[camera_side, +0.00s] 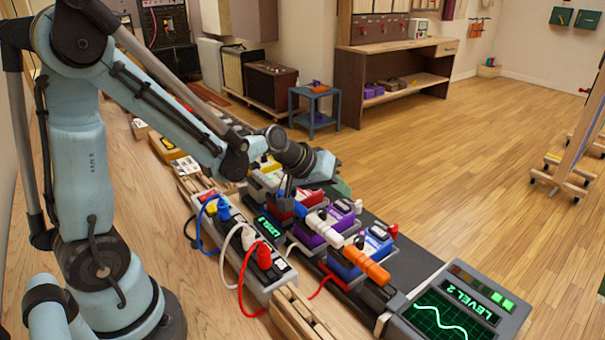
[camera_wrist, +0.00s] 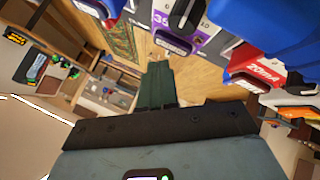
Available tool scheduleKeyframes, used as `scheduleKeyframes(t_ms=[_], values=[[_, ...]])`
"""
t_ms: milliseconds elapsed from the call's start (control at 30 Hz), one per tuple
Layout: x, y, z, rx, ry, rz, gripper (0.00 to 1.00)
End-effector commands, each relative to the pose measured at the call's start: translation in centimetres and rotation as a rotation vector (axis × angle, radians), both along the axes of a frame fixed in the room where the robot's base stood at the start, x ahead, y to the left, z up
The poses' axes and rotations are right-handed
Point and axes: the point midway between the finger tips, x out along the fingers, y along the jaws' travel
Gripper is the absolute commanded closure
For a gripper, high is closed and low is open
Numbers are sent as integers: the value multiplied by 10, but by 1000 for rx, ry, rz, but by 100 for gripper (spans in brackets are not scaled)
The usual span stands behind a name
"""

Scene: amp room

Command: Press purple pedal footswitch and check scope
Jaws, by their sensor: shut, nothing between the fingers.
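The purple pedal (camera_side: 316,231) sits in the row on the dark board in the side view, with a white plug across it. It also shows at the top of the wrist view (camera_wrist: 186,45), its dark footswitch facing down in the picture. My gripper (camera_side: 342,187) is shut and empty, its green fingers over the far side of the pedal row, behind the purple pedal. The fingers (camera_wrist: 160,70) point toward the purple pedal in the wrist view; I see no clear contact. The scope (camera_side: 448,314) stands at the lower right, showing a green wave and "LEVEL 2".
A blue pedal (camera_side: 371,247) with an orange plug stands next to the purple one. A power strip (camera_side: 262,277) with red, white and blue cords runs along the near side. Open wooden floor (camera_side: 470,170) lies beyond the row.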

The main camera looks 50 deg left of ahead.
Motion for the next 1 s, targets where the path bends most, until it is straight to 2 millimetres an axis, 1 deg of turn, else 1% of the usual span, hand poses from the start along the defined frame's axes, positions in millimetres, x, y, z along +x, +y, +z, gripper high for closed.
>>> scheduleKeyframes(t_ms=[167, 433, 1000], values=[[0, 0, -1, 0, 0, 0, 100], [0, 0, -8, 0, 0, 0, 100], [0, 0, -10, 0, 0, 0, 100]])
